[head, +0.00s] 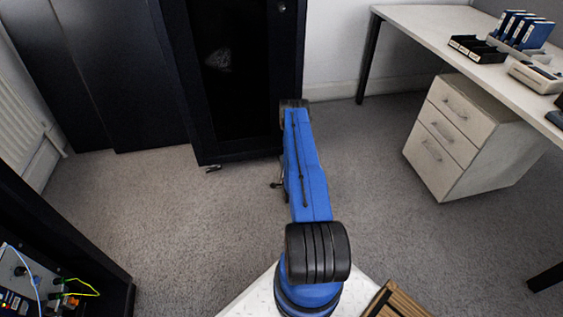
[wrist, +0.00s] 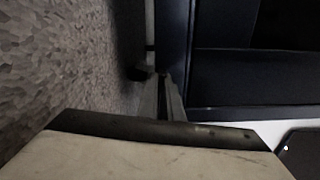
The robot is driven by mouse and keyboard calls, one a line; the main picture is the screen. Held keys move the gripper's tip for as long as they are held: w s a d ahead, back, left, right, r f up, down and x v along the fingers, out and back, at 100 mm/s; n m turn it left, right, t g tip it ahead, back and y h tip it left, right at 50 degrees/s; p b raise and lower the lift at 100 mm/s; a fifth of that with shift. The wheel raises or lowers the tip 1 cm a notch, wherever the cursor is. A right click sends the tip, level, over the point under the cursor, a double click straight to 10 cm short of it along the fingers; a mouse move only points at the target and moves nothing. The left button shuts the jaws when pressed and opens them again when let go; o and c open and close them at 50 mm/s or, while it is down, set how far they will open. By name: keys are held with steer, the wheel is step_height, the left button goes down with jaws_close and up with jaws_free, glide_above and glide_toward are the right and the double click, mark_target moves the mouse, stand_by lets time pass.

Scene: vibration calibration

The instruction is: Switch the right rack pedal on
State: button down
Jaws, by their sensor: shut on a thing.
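The dark rack (head: 240,80) with a glass front stands at the back of the head view. One small pedal (head: 213,168) shows on the floor at its lower left corner. The lower right corner is hidden behind my blue arm. In the wrist view, my gripper (wrist: 163,78) is down at the rack's base (wrist: 225,85), close to the floor, with its fingers together. The right rack pedal (wrist: 140,73) appears as a dark piece at the fingertips, and the jaws are shut on it. Its tilt is too dark to tell.
A white drawer unit (head: 465,140) stands under the desk (head: 425,25) on the right. A radiator (head: 20,120) is at the left wall. A black cabinet with cabled equipment (head: 40,285) is at the lower left. Grey carpet (head: 150,215) is clear between them.

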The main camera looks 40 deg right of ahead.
steer(key=n, duration=0.2)
steer(key=f+n, duration=0.1)
steer(key=n, duration=0.1)
steer(key=shift+w+a+f, duration=0.1)
stand_by(0.3)
steer(key=c, duration=1.9)
jaws_free()
